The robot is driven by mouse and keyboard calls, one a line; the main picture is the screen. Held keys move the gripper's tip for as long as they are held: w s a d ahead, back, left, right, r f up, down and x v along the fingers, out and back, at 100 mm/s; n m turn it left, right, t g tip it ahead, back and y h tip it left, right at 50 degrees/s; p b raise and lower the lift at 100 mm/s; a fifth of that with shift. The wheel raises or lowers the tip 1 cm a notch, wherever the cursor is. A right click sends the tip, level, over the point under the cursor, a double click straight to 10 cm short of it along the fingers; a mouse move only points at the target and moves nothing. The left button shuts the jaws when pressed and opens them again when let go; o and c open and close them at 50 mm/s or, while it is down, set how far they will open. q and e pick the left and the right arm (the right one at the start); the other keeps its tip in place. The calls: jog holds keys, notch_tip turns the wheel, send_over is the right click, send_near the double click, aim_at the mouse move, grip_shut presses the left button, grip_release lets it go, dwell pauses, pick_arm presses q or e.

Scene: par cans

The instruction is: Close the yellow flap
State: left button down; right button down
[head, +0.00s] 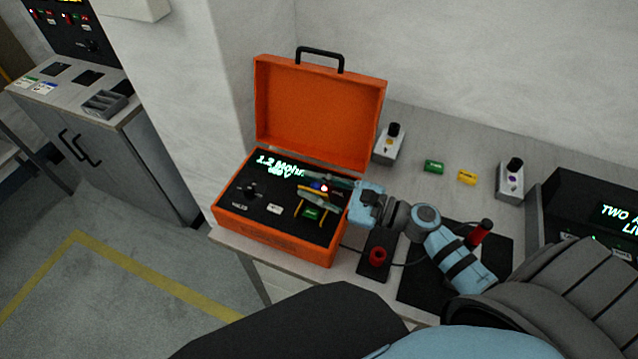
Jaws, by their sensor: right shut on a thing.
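A yellow flap (301,207) shows as thin yellow edges on the dark panel of an open orange case (290,247). It looks raised, but its exact angle is hard to tell. My right gripper (318,190) reaches in from the right over the panel, its fingers at the flap. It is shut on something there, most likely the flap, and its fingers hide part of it. A small red light (324,188) shows between the fingers. A green label (312,213) lies just below them. My left gripper is not in view.
The case's orange lid (318,112) stands open behind the panel. Right of the case are a black pad with a red knob (378,256), a red cylinder (481,233), two grey switch boxes (389,146), and green and yellow blocks (433,167). A dark display unit (590,205) stands far right.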

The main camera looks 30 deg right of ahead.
aim_at(306, 226)
jog(key=n+b, duration=0.1)
jog(key=s+a+n, duration=0.1)
jog(key=shift+f+n+b, duration=0.3)
jog(key=shift+f+b, duration=0.05)
jog(key=n+b, duration=0.1)
jog(key=s+a+f+n+b, duration=0.1)
jog(key=n, duration=0.1)
jog(key=shift+a, duration=0.1)
jog(key=n+b, duration=0.2)
jog(key=a+f+n+b, duration=0.1)
jog(key=shift+s+f+n+b, duration=0.1)
jog(key=shift+s+n+b, duration=0.2)
jog(key=shift+s+b, duration=0.1)
jog(key=shift+s+a+f+n+b, duration=0.1)
jog(key=shift+f+n+b, duration=0.15)
jog(key=shift+n+b, duration=0.4)
jog(key=shift+s+a+f+n+b, duration=0.1)
jog(key=shift+f+n+b, duration=0.1)
jog(key=shift+n+b, duration=0.45)
jog(key=c, duration=1.7)
grip_release()
jog(key=shift+o, duration=0.7)
jog(key=shift+a+f, duration=0.1)
